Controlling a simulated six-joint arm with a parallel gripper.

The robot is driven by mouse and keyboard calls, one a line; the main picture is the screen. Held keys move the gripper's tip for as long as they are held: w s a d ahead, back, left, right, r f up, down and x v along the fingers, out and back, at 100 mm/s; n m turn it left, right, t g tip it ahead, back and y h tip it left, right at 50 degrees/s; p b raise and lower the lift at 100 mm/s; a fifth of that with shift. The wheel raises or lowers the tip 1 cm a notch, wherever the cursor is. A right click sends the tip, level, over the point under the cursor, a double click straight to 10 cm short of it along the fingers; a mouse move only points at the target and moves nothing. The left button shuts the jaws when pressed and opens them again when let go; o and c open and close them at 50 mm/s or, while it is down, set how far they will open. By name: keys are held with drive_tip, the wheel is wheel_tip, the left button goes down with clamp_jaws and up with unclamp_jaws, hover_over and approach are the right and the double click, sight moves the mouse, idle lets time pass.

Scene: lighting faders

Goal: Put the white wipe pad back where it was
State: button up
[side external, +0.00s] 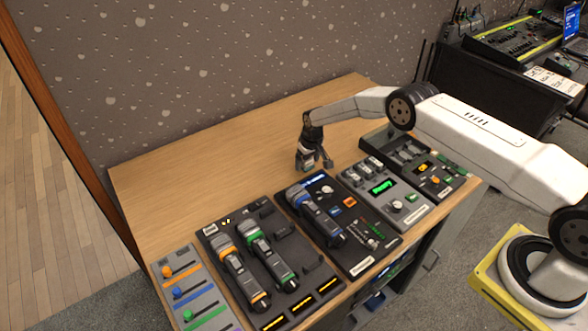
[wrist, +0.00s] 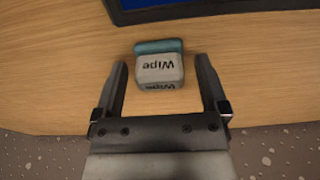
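The white wipe pad (wrist: 160,70) shows in the wrist view, with a teal strip along one side and "Wipe" printed upside down on it. It appears to rest on the bare wooden table. My gripper (wrist: 162,62) is open, with one finger to the left and one to the right of the pad. Gaps show between the pad and both fingers. In the side external view my gripper (side external: 314,163) points down at the table behind the row of panels. There I cannot clearly tell the pad from the fingers.
The wooden table (side external: 200,165) is clear at the back left. Along its front stand a coloured fader panel (side external: 187,290), a tray with two microphones (side external: 255,262), a panel with a blue-ringed microphone (side external: 318,215), and a green-display panel (side external: 383,188). A dark-framed blue surface (wrist: 205,6) edges the wrist view.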

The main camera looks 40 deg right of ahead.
drive_tip(key=shift+r, duration=0.15)
wheel_tip(320, 180, up, 12)
drive_tip(key=s, duration=0.1)
drive_tip(key=shift+s, duration=0.4)
idle(0.6)
idle(0.6)
drive_tip(key=s+a+r, duration=0.3)
drive_tip(key=s+r, duration=0.8)
drive_tip(key=s, duration=0.4)
drive_tip(key=s+r, duration=0.1)
drive_tip(key=s, duration=1.7)
drive_tip(key=shift+a+r+t, duration=0.25)
drive_tip(key=shift+a+t, duration=0.15)
